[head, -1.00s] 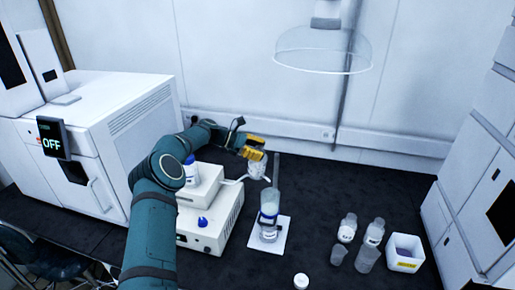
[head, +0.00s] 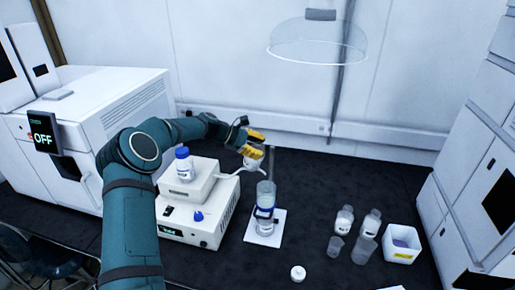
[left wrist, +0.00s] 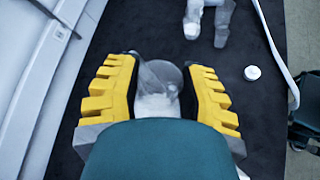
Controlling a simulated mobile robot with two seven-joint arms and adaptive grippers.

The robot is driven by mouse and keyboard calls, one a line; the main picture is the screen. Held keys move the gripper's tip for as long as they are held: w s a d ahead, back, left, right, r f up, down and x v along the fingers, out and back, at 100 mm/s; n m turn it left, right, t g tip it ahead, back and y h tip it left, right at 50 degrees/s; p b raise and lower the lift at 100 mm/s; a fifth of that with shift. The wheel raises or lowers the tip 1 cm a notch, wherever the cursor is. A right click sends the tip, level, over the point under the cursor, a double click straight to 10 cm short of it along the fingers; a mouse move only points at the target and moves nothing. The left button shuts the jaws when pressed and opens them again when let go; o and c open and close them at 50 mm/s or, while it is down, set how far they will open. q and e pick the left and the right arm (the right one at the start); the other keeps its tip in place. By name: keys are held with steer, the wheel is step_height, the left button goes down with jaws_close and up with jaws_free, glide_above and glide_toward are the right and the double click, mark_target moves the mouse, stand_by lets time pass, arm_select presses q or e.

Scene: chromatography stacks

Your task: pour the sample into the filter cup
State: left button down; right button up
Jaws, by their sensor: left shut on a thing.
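My left gripper (head: 257,142) has yellow fingers and is shut on a clear sample beaker (head: 251,160) with whitish contents. In the left wrist view the left gripper (left wrist: 162,90) has a finger on each side of the beaker (left wrist: 154,104). The clear filter cup (head: 266,189) stands upright on top of a bottle on a white pad (head: 250,238). The beaker is above and slightly left of the cup in the head view. I cannot clearly tell the cup from the beaker in the wrist view. My right gripper is not in view.
A white pump box (head: 212,223) with a blue-capped bottle (head: 184,164) stands left of the cup. Bottles and clear cups (head: 365,249), a white bin (head: 402,244) and a white cap (head: 298,273) are to the right. A clear hood (head: 318,42) hangs above.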

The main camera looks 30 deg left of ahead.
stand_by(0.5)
arm_select(q)
steer(key=shift+s+d+f+m+y+b, duration=0.2)
steer(key=shift+m+y+b, duration=0.25)
steer(key=shift+b, duration=0.35)
steer(key=shift+w, duration=0.1)
steer(key=shift+d+f+m+t+y+b, duration=0.1)
steer(key=shift+f+m+t+y+b, duration=0.2)
steer(key=shift+b, duration=0.55)
steer(key=shift+d+f+y+b, duration=0.1)
steer(key=shift+f+y+b, duration=0.25)
steer(key=shift+b, duration=0.65)
steer(key=shift+r+m, duration=0.1)
steer(key=shift+m, duration=0.15)
steer(key=shift+f+t+y+b, duration=0.35)
steer(key=shift+y+b, duration=0.15)
steer(key=shift+b, duration=0.6)
